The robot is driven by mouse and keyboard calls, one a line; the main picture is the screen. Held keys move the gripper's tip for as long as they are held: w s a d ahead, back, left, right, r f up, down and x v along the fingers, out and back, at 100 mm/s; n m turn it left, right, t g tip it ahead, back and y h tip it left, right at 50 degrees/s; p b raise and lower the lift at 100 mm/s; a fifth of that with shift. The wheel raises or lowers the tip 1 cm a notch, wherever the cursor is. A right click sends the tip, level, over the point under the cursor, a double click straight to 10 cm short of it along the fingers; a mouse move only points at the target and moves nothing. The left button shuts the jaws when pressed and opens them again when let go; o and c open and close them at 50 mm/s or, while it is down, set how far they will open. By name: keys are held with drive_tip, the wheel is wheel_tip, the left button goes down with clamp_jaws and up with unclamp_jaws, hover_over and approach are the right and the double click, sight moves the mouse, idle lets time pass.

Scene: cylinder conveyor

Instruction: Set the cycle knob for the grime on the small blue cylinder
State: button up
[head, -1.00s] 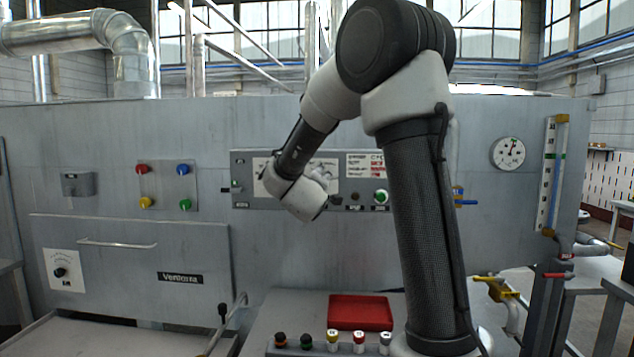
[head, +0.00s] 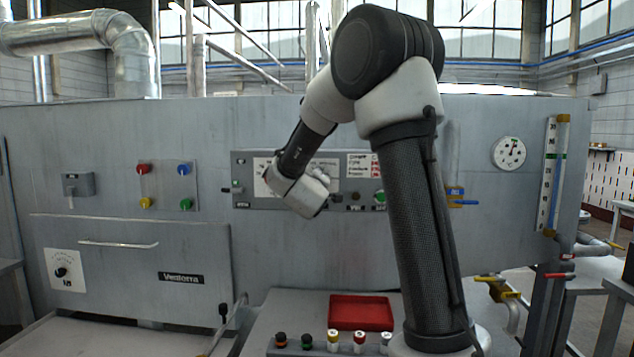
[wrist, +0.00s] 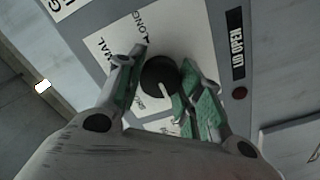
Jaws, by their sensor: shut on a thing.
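The cycle knob (wrist: 158,76) is round and black with a white pointer line, on a white dial plate (wrist: 178,25). The words "LONG" and a partly hidden "...MAL" show on the plate; other labels are too covered to read. My gripper (wrist: 164,80) has its green-padded fingers on both sides of the knob, shut on it. The pointer line points toward the bottom of the wrist view, slightly right. In the head view my gripper is at the grey control panel (head: 240,160), its fingers hidden by the wrist. I see no small blue cylinder in these frames.
Several capped bottles (head: 333,341) stand in a row before a red tray (head: 360,313). A four-button panel (head: 167,186) and a smaller dial (head: 62,271) are left of the control panel. A gauge (head: 508,152) is at right.

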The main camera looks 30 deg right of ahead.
drive_tip(key=shift+m, duration=0.3)
drive_tip(key=shift+s+d+f+m, duration=0.1)
drive_tip(key=shift+m, duration=8.65)
drive_tip(key=shift+f+m, duration=0.1)
drive_tip(key=shift+m, duration=8.65)
drive_tip(key=o, duration=1)
drive_tip(key=shift+o, duration=0.2)
